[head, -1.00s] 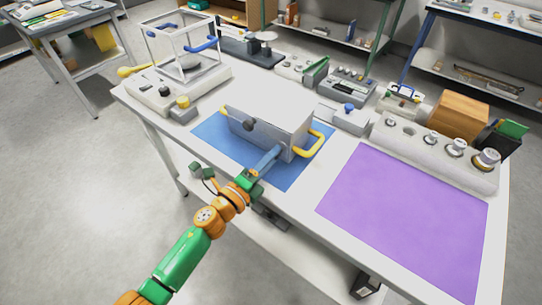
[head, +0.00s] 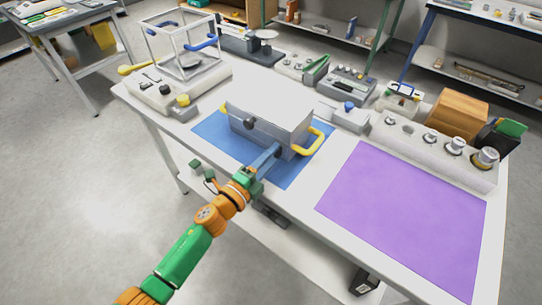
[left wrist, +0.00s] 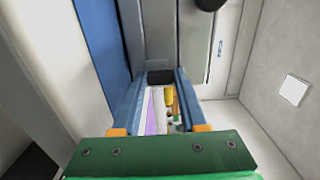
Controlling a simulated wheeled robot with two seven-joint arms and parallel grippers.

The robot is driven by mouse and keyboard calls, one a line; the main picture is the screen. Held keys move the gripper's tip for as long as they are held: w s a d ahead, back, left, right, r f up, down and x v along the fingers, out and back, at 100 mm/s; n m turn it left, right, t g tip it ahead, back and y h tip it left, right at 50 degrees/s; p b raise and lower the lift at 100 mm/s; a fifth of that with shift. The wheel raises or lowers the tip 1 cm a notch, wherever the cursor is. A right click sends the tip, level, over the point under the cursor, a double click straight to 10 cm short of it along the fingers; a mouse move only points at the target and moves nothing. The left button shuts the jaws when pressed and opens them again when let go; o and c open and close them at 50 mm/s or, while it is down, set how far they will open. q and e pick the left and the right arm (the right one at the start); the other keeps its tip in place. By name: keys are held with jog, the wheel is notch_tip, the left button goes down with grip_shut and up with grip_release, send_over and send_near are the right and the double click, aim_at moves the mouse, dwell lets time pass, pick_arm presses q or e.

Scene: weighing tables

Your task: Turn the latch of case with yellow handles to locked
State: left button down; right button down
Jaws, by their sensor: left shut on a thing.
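The grey case (head: 273,110) with yellow handles (head: 314,141) sits on a blue mat (head: 211,135). A dark round knob (head: 250,122) stands on the left part of its front face. My left gripper (head: 274,152) is at the right part of that face, with its blue fingers hiding the latch area in the head view. In the left wrist view the fingers (left wrist: 160,92) are closed around a small dark piece (left wrist: 160,77), seemingly the latch, against the grey case. Its exact turn angle cannot be told. My right gripper is not in view.
A purple mat (head: 405,215) lies clear to the right. A glass-walled balance (head: 182,50) stands back left. A grey weight block (head: 440,152), a wooden box (head: 458,115) and several instruments line the back of the table.

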pick_arm(q)
jog(key=shift+c, duration=2.2)
grip_release()
jog(key=v, duration=0.7)
jog(key=shift+s+a, duration=0.1)
jog(key=shift+s, duration=0.05)
